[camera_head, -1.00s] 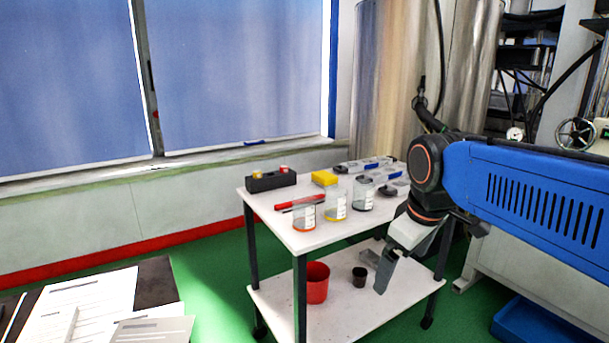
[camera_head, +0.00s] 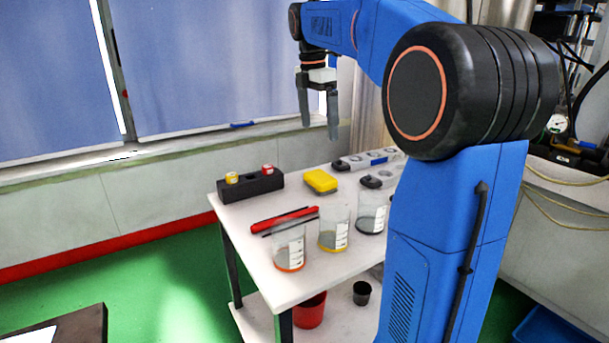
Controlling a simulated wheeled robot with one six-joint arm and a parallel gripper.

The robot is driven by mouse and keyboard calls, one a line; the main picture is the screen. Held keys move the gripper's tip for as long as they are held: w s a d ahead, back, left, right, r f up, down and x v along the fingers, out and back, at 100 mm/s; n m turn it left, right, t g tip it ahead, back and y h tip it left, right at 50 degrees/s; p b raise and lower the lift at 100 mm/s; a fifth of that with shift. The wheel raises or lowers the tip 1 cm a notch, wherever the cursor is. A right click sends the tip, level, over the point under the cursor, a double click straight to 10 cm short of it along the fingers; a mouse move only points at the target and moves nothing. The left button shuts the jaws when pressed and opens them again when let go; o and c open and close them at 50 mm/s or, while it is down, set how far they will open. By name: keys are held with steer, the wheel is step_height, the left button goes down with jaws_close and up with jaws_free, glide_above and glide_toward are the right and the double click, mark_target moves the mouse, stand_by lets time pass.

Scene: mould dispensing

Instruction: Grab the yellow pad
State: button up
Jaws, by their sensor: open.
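The yellow pad (camera_head: 321,181) lies flat on the white table top (camera_head: 245,236), towards its back edge, between a black holder and the grey trays. My gripper (camera_head: 319,133) hangs above the pad in the picture, fingers pointing down, apart and empty. A gap shows between the fingertips and the pad. How far the gripper is from the pad in depth is hard to tell.
A black holder (camera_head: 250,187) with red and yellow caps stands left of the pad. Red and black sticks (camera_head: 284,219) lie in front. Beakers with orange (camera_head: 289,247), yellow (camera_head: 335,229) and black (camera_head: 371,212) bases stand nearby. Grey trays (camera_head: 368,160) lie behind right.

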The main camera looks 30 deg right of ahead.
glide_above(320, 176)
steer(key=f, duration=1.1)
steer(key=shift+w+f, duration=0.2)
steer(key=shift+f, duration=0.2)
steer(key=shift+s+d+f, duration=0.1)
steer(key=shift+f, duration=2.6)
steer(key=shift+c, duration=0.6)
steer(key=c, duration=1.1)
steer(key=shift+o, duration=0.2)
